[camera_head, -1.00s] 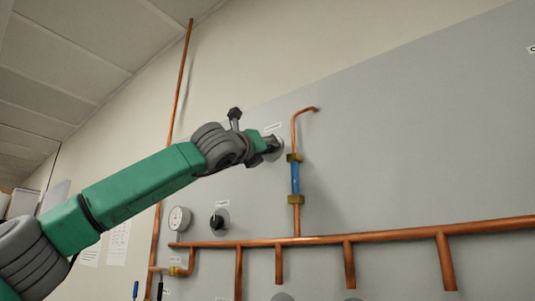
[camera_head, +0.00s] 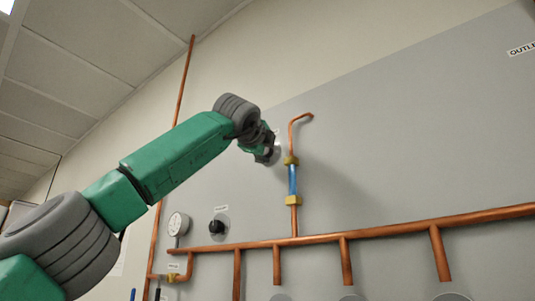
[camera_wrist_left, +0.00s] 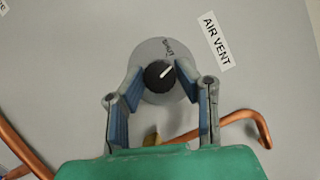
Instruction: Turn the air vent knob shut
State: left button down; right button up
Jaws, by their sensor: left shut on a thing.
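The air vent knob (camera_wrist_left: 159,76) is black and round with a white pointer line, on a grey round plate (camera_wrist_left: 150,49) on the panel. A white label reading AIR VENT is beside it in the left wrist view. The pointer slants up and right; a small word, seemingly SHUT, is printed above the knob. My left gripper (camera_wrist_left: 160,84) is shut on the knob, one blue-padded finger on each side. In the head view my left gripper (camera_head: 268,156) is at the panel, left of the blue tube, and hides the knob. My right gripper is not in view.
A copper pipe with a blue tube (camera_head: 293,180) and brass fittings rises just right of my gripper. A long copper pipe (camera_head: 370,234) crosses below with several short drops. A gauge (camera_head: 178,224) and another black knob (camera_head: 217,227) are at lower left.

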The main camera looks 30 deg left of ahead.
pick_arm(q)
jog(key=shift+n+g+p, duration=0.45)
jog(key=shift+n+g, duration=0.1)
jog(key=shift+n, duration=0.8)
jog(key=shift+n+g+p, duration=0.45)
jog(key=shift+n+g, duration=0.1)
jog(key=shift+n, duration=0.8)
jog(key=c, duration=1.2)
grip_release()
jog(key=shift+w+a, duration=0.1)
jog(key=shift+a, duration=0.1)
